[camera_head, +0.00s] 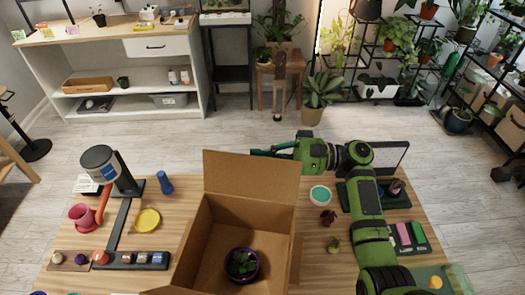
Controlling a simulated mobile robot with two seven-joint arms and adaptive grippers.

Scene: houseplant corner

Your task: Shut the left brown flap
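The open brown cardboard box (203,248) stands on the wooden table, with a plant in a purple pot (242,267) inside. Its back flap (252,175) stands up and leans back. A strip of the right flap (296,258) shows outside the right wall. The left flap is not clearly seen; it may hang outside the left wall. A piece of the front flap (160,291) shows at the bottom edge. My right gripper (262,151) is just behind the top of the back flap, pointing left; its fingertips are partly hidden. My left gripper is not in view.
Left of the box are a lamp-like stand (128,180), a red mug (80,213), a yellow dish (148,220) and a blue bottle (165,182). Right of it are a teal-topped pot (320,194) and small plants, close to my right arm.

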